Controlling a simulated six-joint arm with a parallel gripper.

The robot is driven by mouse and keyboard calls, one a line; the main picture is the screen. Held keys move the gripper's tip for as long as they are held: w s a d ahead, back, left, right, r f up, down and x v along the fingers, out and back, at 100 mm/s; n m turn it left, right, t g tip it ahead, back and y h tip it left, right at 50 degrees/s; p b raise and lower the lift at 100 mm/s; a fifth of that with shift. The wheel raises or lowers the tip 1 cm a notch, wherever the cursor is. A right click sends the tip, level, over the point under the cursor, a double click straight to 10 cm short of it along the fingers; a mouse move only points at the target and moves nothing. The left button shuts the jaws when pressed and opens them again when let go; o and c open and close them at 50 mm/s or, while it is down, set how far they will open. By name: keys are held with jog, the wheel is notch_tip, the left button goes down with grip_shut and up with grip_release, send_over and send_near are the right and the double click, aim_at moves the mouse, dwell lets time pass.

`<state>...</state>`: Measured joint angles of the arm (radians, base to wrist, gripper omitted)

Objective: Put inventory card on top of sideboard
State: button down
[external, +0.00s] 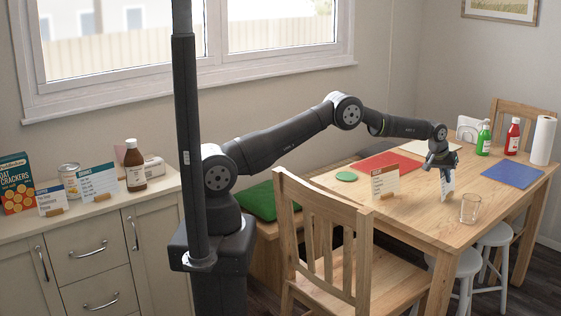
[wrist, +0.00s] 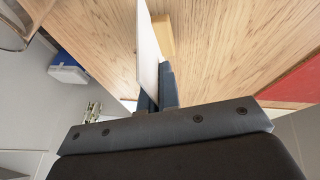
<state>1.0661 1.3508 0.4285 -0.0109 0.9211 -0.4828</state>
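A white card (external: 447,183) stands upright at my gripper (external: 441,166), over the right part of the table; its print is too small to read. In the wrist view the card (wrist: 149,45) shows nearly edge-on, its near end between my close-set fingers (wrist: 157,93), with a wooden foot (wrist: 164,36) at its side. The gripper looks shut on it. Another card with an orange heading (external: 385,180) stands in a wooden foot on the table. The sideboard (external: 92,217) is at the left and carries two blue-headed cards, left (external: 51,198) and right (external: 99,181).
On the table, a glass (external: 470,208) stands near my gripper, with green (external: 484,139) and red (external: 512,137) bottles behind. A chair (external: 325,235) stands in front.

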jog(key=shift+f, duration=0.25)
jog(key=shift+f, duration=0.4)
jog(key=c, duration=1.7)
grip_release()
jog(key=shift+r, duration=0.35)
jog(key=v, duration=1.6)
jog(key=shift+w+r, duration=0.1)
jog(key=shift+r, duration=0.25)
jog(key=shift+o, duration=0.6)
jog(key=shift+a+r, duration=0.1)
jog(key=shift+r, duration=0.15)
